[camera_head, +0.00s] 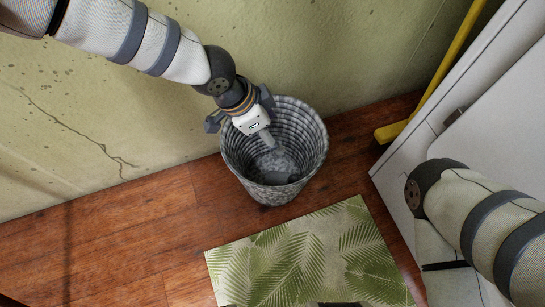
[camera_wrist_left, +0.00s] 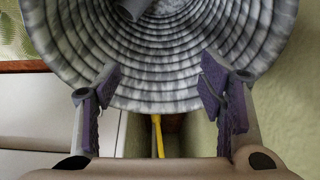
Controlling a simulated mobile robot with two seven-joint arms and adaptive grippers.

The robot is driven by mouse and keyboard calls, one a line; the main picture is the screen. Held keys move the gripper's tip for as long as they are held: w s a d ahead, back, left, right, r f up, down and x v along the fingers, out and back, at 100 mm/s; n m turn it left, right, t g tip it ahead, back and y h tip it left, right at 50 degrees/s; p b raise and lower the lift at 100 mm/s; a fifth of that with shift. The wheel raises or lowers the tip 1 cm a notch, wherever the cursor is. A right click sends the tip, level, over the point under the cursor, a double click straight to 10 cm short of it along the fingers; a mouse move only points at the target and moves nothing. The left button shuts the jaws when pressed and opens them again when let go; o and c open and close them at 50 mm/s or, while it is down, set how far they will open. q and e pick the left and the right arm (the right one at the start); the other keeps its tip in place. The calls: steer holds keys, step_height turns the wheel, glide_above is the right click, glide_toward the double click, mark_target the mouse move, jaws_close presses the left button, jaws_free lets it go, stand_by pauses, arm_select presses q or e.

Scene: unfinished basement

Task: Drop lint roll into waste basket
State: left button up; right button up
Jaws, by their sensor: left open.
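The waste basket (camera_head: 313,150) is a round, ribbed, grey mottled basket standing upright on the floor against the wall. Its ribbed inner wall fills the upper part of the left wrist view (camera_wrist_left: 180,85). My left gripper (camera_head: 243,114) is over the basket's mouth, tilted down, with its fingers spread and nothing between them. A grey cylinder, which looks like the lint roll (camera_wrist_left: 132,8), shows at the top edge of the left wrist view against the basket's inside, apart from the fingers. In the head view, grey shapes inside the basket are partly hidden and hard to tell apart. My right gripper is out of view.
A leaf-patterned mat (camera_head: 310,258) lies on the wooden floor in front of the basket. A white appliance (camera_head: 480,115) stands at the right, with a yellow broom-like tool (camera_head: 392,131) beside it. A cracked wall (camera_head: 80,120) is behind. Floor left of the basket is clear.

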arm_select(q)
steer(key=v, duration=1.1)
steer(key=shift+r, duration=0.1)
